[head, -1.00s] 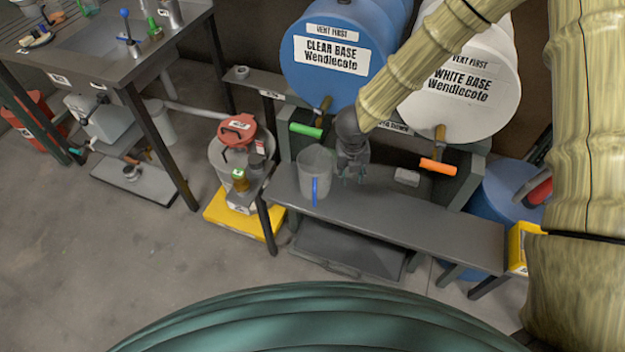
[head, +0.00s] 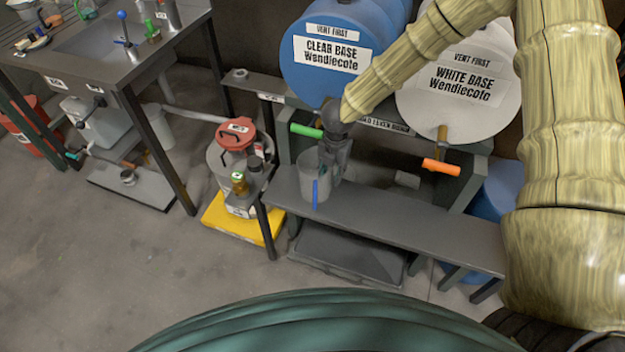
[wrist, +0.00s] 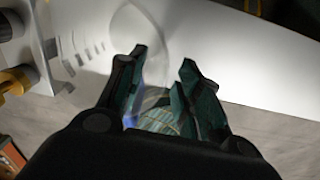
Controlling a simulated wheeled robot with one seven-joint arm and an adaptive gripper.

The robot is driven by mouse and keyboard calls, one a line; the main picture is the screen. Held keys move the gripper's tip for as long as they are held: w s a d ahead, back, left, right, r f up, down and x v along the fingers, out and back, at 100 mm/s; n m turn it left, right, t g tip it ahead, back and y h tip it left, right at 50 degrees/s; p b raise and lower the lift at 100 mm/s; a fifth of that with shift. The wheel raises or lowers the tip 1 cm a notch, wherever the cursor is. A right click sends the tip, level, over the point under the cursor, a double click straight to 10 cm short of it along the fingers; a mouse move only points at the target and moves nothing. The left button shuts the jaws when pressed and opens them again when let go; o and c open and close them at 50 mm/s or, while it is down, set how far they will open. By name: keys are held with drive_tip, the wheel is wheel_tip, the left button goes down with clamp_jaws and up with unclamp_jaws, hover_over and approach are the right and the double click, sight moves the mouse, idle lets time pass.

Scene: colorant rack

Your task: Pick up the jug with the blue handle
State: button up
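The jug (head: 311,172) is a clear grey, see-through vessel standing upright on the grey bench, with its blue handle (head: 315,194) facing the front. My gripper (head: 331,176) is at the jug's right side, close against it; the head view does not show whether they touch. In the wrist view my gripper (wrist: 162,65) has its two green-padded fingers apart. The jug's clear wall (wrist: 140,28) with dark marks shows beyond the fingertips. A blue patch of the handle (wrist: 131,118) shows by the left finger, partly hidden.
The grey bench (head: 420,234) is clear to the right, except for a small grey block (head: 407,180). A green tap handle (head: 306,131) and an orange one (head: 441,167) jut out above it.

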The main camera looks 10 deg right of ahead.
sight(330, 181)
drive_tip(key=shift+w+f+p, duration=0.2)
drive_tip(key=shift+f+p, duration=0.1)
drive_tip(key=shift+f, duration=1.1)
drive_tip(key=shift+w+f+p, duration=0.2)
drive_tip(key=shift+f+p, duration=0.1)
drive_tip(key=shift+f, duration=1.05)
drive_tip(key=shift+c, duration=0.4)
clamp_jaws()
